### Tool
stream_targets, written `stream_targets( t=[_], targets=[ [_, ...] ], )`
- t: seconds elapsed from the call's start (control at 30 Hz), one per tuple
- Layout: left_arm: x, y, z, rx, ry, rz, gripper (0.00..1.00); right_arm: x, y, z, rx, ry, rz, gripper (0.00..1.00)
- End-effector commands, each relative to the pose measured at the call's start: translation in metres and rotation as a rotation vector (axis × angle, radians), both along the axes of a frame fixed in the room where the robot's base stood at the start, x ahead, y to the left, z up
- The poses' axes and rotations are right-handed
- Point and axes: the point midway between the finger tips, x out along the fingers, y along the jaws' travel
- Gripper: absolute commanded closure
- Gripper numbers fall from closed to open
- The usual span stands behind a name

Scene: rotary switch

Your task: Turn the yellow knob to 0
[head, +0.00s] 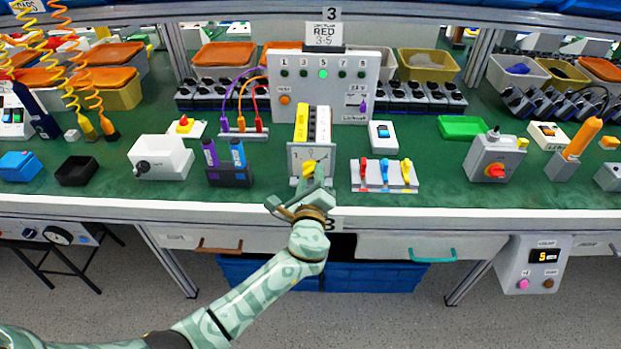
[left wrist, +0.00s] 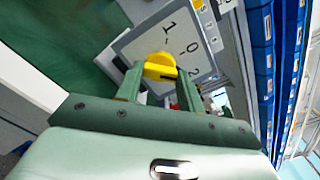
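The yellow knob (head: 308,168) sits on the grey front plate (head: 297,153) of a switch box at the middle of the bench. In the left wrist view the yellow knob (left wrist: 160,66) stands out from the plate (left wrist: 140,45), which carries the marks 1, 0 and 2. I cannot tell clearly which mark it points to. My left gripper (head: 302,190) is in front of the plate. In the left wrist view its fingers (left wrist: 160,82) stand apart on either side of the knob, without a clear grip. My right gripper is not in view.
A black holder (head: 229,178) with blue and purple tubes stands to the left. A base with red, blue and yellow levers (head: 384,175) stands to the right. A grey box with a red knob (head: 495,160) is further right. The bench's white front edge (head: 450,222) runs below.

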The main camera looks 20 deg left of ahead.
Motion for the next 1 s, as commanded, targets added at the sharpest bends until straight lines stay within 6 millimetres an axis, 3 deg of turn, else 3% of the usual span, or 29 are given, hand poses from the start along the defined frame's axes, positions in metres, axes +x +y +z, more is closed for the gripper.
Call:
stream_targets(
  t=[0.37, 1.0],
  targets=[
    [-0.001, -0.001, -0.003, -0.062, -0.016, -0.001, 0.85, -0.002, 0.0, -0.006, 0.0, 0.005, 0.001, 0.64],
    [-0.001, 0.0, -0.005, -0.536, -0.149, 0.003, 0.85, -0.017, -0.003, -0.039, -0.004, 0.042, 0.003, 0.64]
  ],
)
